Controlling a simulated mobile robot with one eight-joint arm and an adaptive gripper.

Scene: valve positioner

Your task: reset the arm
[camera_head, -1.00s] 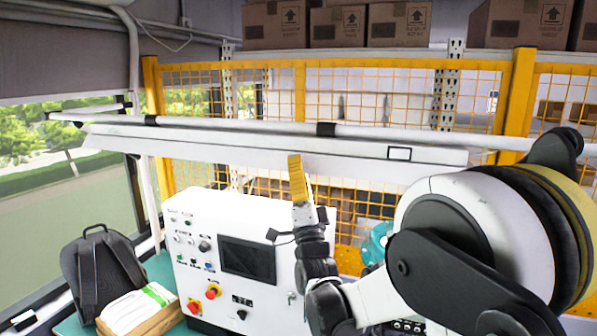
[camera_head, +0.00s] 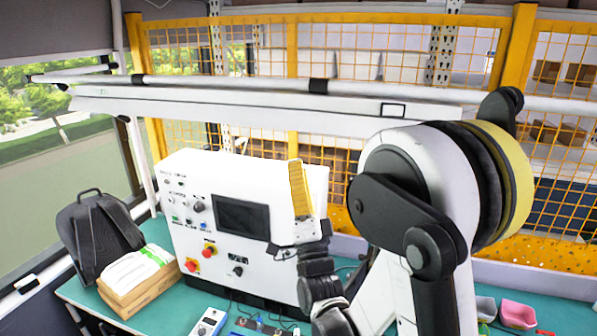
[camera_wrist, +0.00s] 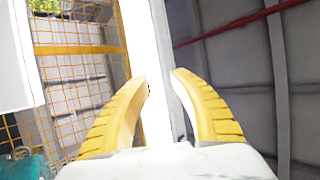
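My gripper (camera_head: 300,190) points upward in the head view, in front of the right part of the white control box (camera_head: 225,215). My arm rises from the lower right and bends back down to the wrist. In the wrist view, the two yellow fingers of my gripper (camera_wrist: 159,82) stand apart with an empty gap between them. A white beam or post shows behind that gap. Nothing is held.
A green table (camera_head: 165,313) carries the control box, a black backpack (camera_head: 97,235), a cardboard box (camera_head: 140,290), a handheld meter (camera_head: 209,322) and a pink bin (camera_head: 517,314). A yellow mesh fence (camera_head: 400,60) stands behind. A long white bar (camera_head: 230,105) crosses above the box.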

